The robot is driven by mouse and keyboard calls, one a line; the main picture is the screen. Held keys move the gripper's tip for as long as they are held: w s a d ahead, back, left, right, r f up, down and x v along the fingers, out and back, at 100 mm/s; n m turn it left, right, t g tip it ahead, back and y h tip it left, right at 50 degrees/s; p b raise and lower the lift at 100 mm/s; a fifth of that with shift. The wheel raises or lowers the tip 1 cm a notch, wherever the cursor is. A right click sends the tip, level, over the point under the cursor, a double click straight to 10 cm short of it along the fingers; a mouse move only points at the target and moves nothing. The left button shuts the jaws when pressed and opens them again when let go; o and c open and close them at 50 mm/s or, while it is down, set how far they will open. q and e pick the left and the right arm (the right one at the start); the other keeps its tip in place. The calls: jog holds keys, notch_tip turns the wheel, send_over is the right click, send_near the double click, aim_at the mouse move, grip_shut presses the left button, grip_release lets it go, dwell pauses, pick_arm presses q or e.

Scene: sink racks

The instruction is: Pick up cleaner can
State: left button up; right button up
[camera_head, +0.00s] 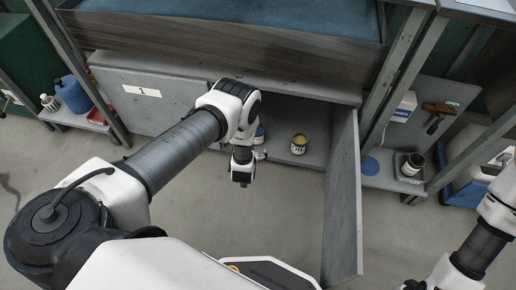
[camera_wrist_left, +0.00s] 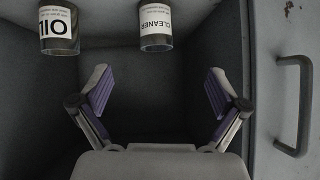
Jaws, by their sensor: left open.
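The cleaner can (camera_wrist_left: 156,27), with a white label reading CLEANER, shows at the top middle of the left wrist view, cut off by the edge. In the head view, a bluish can (camera_head: 259,133), partly hidden by my left arm, appears to be it. The similar oil can (camera_wrist_left: 59,30) is to its left in the wrist view; in the head view the oil can (camera_head: 299,145) has a yellow top. My left gripper (camera_wrist_left: 159,92) is open and empty, apart from both cans. It hangs before the open cabinet in the head view (camera_head: 252,160). My right gripper (camera_head: 414,285) is barely visible at the bottom edge.
An open cabinet door (camera_head: 343,205) juts forward on the right. A closed panel marked 1 (camera_head: 165,105) is on the left; a handle (camera_wrist_left: 300,105) shows in the wrist view. The sink (camera_head: 230,40) overhangs the cabinet. A blue jug (camera_head: 72,95) and a tin (camera_head: 411,164) stand aside.

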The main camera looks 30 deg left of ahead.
pick_arm(q)
jog(key=w+f+t+y+b, duration=0.1)
jog(key=w+f+b, duration=0.1)
jog(key=w+f, duration=0.1)
jog(key=w+a+f+n+t+b, duration=0.1)
jog(key=w+f+b, duration=0.2)
jog(key=w+a+f+n+t+y+b, duration=0.1)
jog(key=w+f+b, duration=0.2)
jog(key=f, duration=0.1)
jog(key=shift+a+y, duration=0.1)
jog(key=shift+y, duration=0.2)
jog(key=b+x, duration=0.3)
jog(key=x, duration=0.1)
jog(key=b+x, duration=0.2)
jog(key=shift+w+f+b, duration=0.2)
jog(key=shift+f+b, duration=0.15)
jog(key=shift+w+a, duration=0.1)
jog(key=shift+w, duration=0.15)
jog(key=shift+r, duration=0.25)
jog(key=c, duration=1.5)
jog(key=shift+c, duration=0.8)
pick_arm(e)
notch_tip(320, 180, down, 17)
pick_arm(q)
jog(key=shift+r, duration=0.1)
